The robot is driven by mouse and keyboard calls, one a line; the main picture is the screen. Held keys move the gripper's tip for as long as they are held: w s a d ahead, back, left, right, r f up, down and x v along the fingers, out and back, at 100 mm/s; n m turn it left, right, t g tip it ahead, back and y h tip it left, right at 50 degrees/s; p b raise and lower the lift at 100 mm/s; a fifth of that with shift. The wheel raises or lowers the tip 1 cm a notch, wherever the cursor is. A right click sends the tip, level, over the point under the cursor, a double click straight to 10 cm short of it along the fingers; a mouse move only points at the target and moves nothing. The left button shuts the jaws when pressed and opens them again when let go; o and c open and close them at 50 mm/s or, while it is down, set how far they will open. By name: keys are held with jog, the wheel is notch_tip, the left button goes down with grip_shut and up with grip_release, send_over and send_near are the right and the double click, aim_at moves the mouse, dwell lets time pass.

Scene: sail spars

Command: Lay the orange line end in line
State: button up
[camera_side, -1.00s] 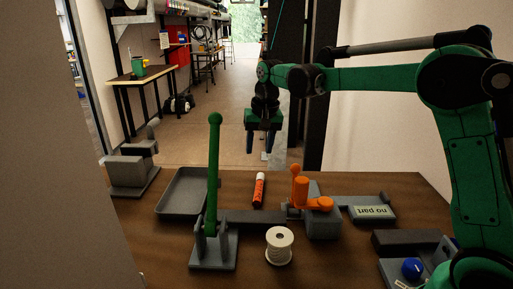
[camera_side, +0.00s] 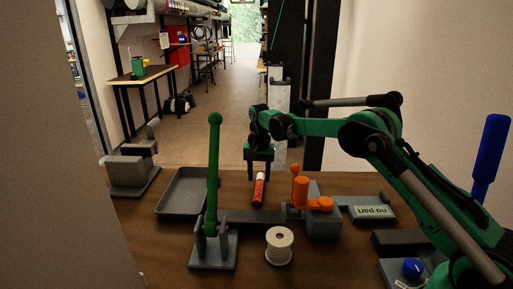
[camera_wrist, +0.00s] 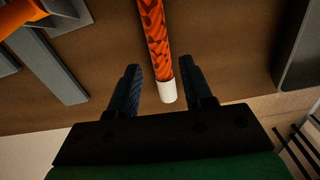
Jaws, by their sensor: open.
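The orange line end (camera_side: 258,192) is a short, dark-patterned orange piece with a white tip. It lies on the wooden table between the grey tray and the orange-handled fixture, its white tip toward the far edge. My gripper (camera_side: 258,171) is at that far end, pointing down, with its fingers apart. In the wrist view, the orange line end (camera_wrist: 155,35) runs in from the top, and its white tip lies between the two open fingers of my gripper (camera_wrist: 160,73). Neither finger clearly touches it. The exact height of the fingers above the table is hard to tell.
A grey tray (camera_side: 163,205) is at left. A green lever (camera_side: 214,160) stands on a grey base in front. A white spool (camera_side: 279,246) is nearer. An orange-handled fixture (camera_side: 319,204) and a "no part" tray (camera_side: 372,212) are at right. A blue handle (camera_side: 490,155) rises at far right.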

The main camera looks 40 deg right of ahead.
notch_tip(320, 180, down, 3)
jog(key=shift+r, duration=0.2)
grip_shut()
jog(key=shift+r, duration=2.55)
jog(key=shift+n, duration=0.9)
jog(key=s+d, duration=0.1)
jog(key=d, duration=0.1)
jog(key=s+d, duration=0.2)
jog(key=d, duration=0.1)
jog(key=s+d, duration=0.2)
jog(key=shift+s+d+r, duration=0.15)
jog(key=shift+s+d, duration=0.1)
jog(key=shift+d, duration=0.1)
jog(key=s, duration=0.2)
jog(key=s+d+r, duration=0.1)
jog(key=s, duration=0.1)
jog(key=s+d, duration=0.1)
jog(key=s, duration=0.1)
jog(key=shift+r, duration=0.2)
jog(key=shift+s+a+r+m, duration=0.15)
jog(key=shift+a+r+m, duration=0.05)
jog(key=shift+a+m, duration=0.35)
